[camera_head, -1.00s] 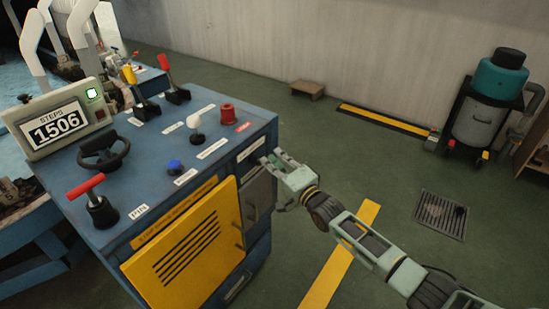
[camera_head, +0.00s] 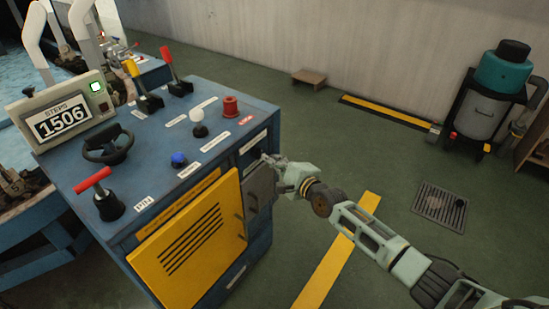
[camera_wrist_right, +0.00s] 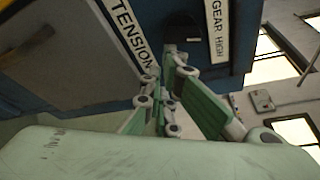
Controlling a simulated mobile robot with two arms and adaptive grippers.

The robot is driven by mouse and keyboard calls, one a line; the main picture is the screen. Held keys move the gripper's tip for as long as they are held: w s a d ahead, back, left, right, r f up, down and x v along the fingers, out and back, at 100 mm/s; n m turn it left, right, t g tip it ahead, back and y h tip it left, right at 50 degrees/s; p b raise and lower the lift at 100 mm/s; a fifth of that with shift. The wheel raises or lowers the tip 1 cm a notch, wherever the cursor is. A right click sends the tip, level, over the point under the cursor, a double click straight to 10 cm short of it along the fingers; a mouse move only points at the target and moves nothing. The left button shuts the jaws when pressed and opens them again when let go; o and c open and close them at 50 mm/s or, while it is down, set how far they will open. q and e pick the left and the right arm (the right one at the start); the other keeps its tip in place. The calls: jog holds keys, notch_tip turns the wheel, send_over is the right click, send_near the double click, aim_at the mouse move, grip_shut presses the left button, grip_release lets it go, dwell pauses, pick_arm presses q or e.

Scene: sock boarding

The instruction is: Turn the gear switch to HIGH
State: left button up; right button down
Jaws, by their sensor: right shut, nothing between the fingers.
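A blue control cabinet (camera_head: 215,115) stands at the left in the head view. On its right-hand side face is a white label strip (camera_head: 252,142). The wrist view shows a GEAR HIGH label (camera_wrist_right: 217,30) and a TENSION label (camera_wrist_right: 128,32). A dark switch-like part (camera_wrist_right: 182,30) sits between them, and I cannot read its setting. My right gripper (camera_head: 268,160) is shut and empty at this side face. In the wrist view its fingertips (camera_wrist_right: 170,52) are just below the dark part; whether they touch it is unclear. My left gripper is out of view.
A yellow vented door (camera_head: 190,245) and a grey door (camera_head: 258,190) are on the cabinet. A wheel, levers and knobs stand on its top, beside a display (camera_head: 62,122) reading 1506. Green floor lies open to the right; a teal-topped machine (camera_head: 500,70) stands far right.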

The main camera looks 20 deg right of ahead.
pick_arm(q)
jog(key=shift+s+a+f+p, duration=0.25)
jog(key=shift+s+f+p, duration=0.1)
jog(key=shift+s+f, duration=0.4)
pick_arm(e)
jog(key=m, duration=0.1)
jog(key=m+g, duration=0.1)
jog(key=a+m, duration=0.1)
jog(key=shift+s+f+g, duration=0.3)
jog(key=shift+s+f, duration=0.05)
jog(key=shift+s, duration=0.05)
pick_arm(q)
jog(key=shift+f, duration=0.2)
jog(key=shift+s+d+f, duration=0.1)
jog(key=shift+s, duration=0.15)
pick_arm(e)
jog(key=shift+y, duration=0.3)
